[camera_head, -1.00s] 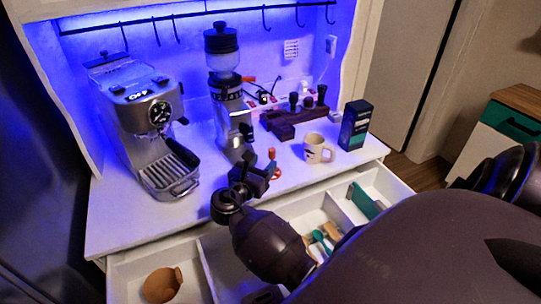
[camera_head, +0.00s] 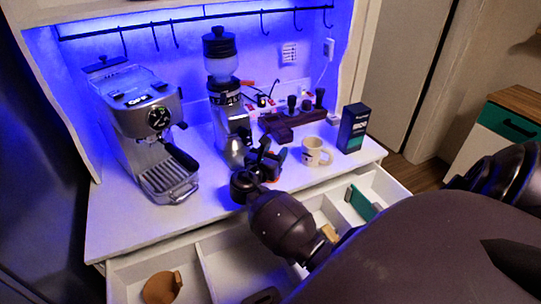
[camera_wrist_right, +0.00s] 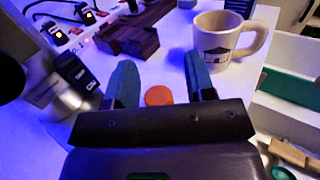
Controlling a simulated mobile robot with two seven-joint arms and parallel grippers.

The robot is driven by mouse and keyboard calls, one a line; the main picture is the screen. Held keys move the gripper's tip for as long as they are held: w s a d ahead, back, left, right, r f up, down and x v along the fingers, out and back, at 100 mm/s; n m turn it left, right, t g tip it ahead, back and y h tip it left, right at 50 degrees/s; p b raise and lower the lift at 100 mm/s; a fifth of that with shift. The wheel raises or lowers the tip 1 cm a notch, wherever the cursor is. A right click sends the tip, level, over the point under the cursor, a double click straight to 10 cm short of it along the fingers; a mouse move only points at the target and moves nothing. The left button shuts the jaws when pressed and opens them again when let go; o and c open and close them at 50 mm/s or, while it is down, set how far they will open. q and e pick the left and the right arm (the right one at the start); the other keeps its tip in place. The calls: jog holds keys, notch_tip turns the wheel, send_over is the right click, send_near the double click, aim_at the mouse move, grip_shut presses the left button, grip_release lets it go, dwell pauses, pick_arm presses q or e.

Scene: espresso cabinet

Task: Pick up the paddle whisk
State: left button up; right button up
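A small orange-red round-topped object (camera_wrist_right: 158,96), which may be the paddle whisk, shows on the white counter in the right wrist view. Its lower part is hidden behind my gripper body, so I cannot confirm what it is. My right gripper (camera_wrist_right: 160,72) is open, one finger on each side of the object, with gaps between. In the head view my right gripper (camera_head: 271,158) is low over the counter, in front of the grinder, and hides most of the object. My left gripper is not in view.
The grinder (camera_head: 224,98) stands behind my right gripper, and the mug (camera_head: 314,152) is to its right. The espresso machine (camera_head: 143,130) is at left; a dark box (camera_head: 353,128) is at right. Open drawers (camera_head: 222,262) lie below the counter's front edge.

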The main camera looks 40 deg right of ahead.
grip_shut()
jog(key=shift+r, duration=0.1)
notch_tip(320, 180, up, 20)
jog(key=p, duration=0.1)
dwell(0.5)
jog(key=shift+a, duration=0.1)
